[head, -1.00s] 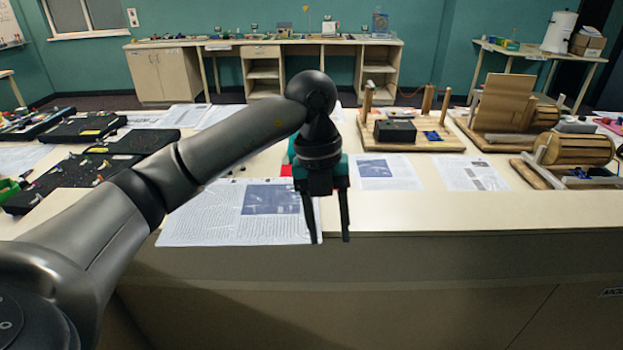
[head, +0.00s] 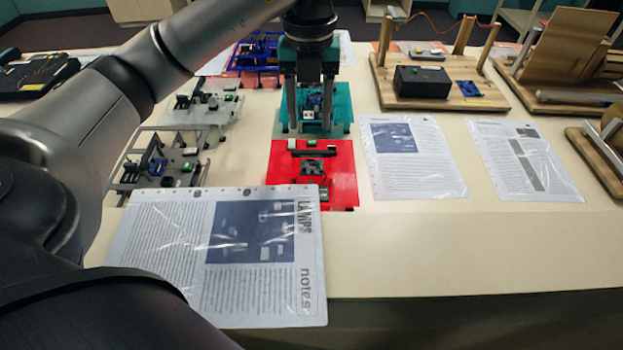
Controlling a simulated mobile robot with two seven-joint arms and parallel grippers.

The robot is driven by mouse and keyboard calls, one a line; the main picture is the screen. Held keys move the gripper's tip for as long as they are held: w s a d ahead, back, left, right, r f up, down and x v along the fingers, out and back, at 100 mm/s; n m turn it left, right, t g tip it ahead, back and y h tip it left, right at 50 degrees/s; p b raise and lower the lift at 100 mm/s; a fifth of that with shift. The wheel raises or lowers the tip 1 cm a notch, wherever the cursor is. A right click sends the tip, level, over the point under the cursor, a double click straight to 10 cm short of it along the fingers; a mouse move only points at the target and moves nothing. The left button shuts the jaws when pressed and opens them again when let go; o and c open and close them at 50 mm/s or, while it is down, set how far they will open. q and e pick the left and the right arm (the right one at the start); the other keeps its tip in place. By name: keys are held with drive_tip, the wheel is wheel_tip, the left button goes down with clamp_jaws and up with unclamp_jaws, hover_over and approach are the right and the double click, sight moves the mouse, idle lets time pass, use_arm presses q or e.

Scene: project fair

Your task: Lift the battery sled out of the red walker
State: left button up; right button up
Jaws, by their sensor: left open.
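The red walker (head: 342,185) is a flat red plate on the table in the middle of the head view. Small dark parts and a green and white piece sit on it; I cannot tell which of them is the battery sled. My left gripper (head: 309,128) points down with its two fingers apart. In the picture it is over the teal walker (head: 342,103), just behind the red one. A small white-and-blue part shows between the fingers, not visibly gripped. My right gripper is out of view.
Grey walkers (head: 205,108) stand to the left, and a blue one (head: 262,52) behind. A notes sheet (head: 255,285) lies in front, with another sheet (head: 412,160) to the right. A wooden board (head: 450,95) with posts and a black box stands back right.

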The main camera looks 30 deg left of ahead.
use_arm(q)
drive_tip(key=b, duration=0.1)
hover_over(311, 182)
drive_tip(key=f, duration=0.9)
drive_tip(key=shift+a, duration=0.2)
drive_tip(key=shift+d+f, duration=0.2)
drive_tip(key=shift+f, duration=2.75)
drive_tip(key=shift+c, duration=0.2)
clamp_jaws()
drive_tip(key=shift+r, duration=0.1)
